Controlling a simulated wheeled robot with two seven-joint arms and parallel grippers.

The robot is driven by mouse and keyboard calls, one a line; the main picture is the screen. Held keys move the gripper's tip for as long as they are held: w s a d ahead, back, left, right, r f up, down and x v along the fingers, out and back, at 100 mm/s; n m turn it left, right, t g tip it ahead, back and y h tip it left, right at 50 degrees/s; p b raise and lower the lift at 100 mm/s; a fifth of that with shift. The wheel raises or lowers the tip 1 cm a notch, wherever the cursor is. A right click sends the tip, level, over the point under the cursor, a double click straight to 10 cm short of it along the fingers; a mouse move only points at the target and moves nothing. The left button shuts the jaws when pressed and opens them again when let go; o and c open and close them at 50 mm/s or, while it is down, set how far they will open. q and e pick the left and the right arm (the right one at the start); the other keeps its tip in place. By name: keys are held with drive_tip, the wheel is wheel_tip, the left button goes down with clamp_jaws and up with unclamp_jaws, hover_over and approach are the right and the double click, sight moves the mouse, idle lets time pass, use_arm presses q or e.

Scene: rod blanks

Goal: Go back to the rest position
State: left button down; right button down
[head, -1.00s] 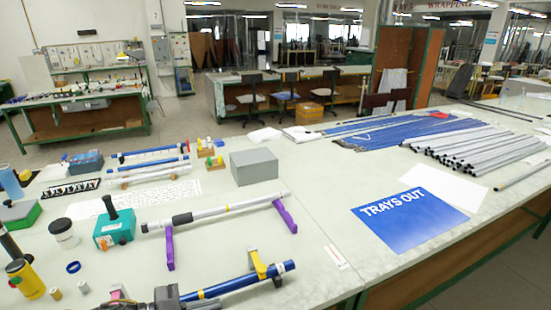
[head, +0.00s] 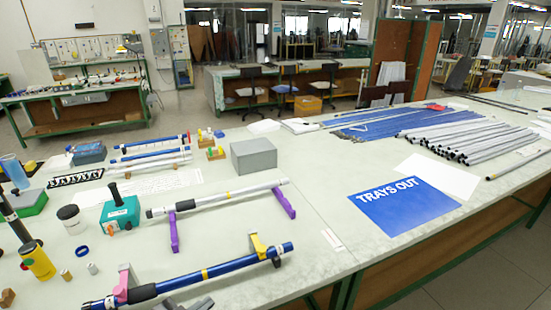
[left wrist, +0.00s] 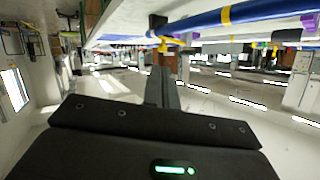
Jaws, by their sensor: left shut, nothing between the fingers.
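My left gripper (head: 195,304) shows only as dark grey tips at the bottom edge of the head view, just in front of the blue rod (head: 222,268). In the left wrist view the gripper (left wrist: 163,82) has its fingers together with nothing between them. The blue rod, with a black sleeve and yellow bands, lies on a pink stand (head: 124,284) and a yellow stand (head: 261,246). It also crosses the top of the left wrist view (left wrist: 245,14), apart from the fingers. My right gripper is not in view.
A grey rod (head: 235,194) rests on purple stands (head: 173,232) behind the blue one. A teal tool (head: 120,215), a yellow cylinder (head: 38,262) and small parts crowd the left. A grey box (head: 255,156) stands behind. The table (head: 300,270) is bare at front right.

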use_arm(q)
drive_tip(key=s+a+f+n+g+y, duration=0.4)
drive_tip(key=s+f, duration=0.3)
drive_tip(key=s, duration=0.3)
drive_tip(key=s+a+f+n+g+y, duration=0.35)
drive_tip(key=s+f, duration=0.25)
drive_tip(key=s, duration=0.3)
wheel_tip(320, 180, down, 24)
drive_tip(key=s+g, duration=0.1)
drive_tip(key=g, duration=0.1)
drive_tip(key=s+a+f+g, duration=0.1)
drive_tip(key=s+a+f, duration=0.2)
drive_tip(key=s+f, duration=1.3)
drive_tip(key=shift+s+f+m, duration=0.35)
drive_tip(key=shift+s+f, duration=0.05)
drive_tip(key=shift+f, duration=0.2)
drive_tip(key=shift+a, duration=0.1)
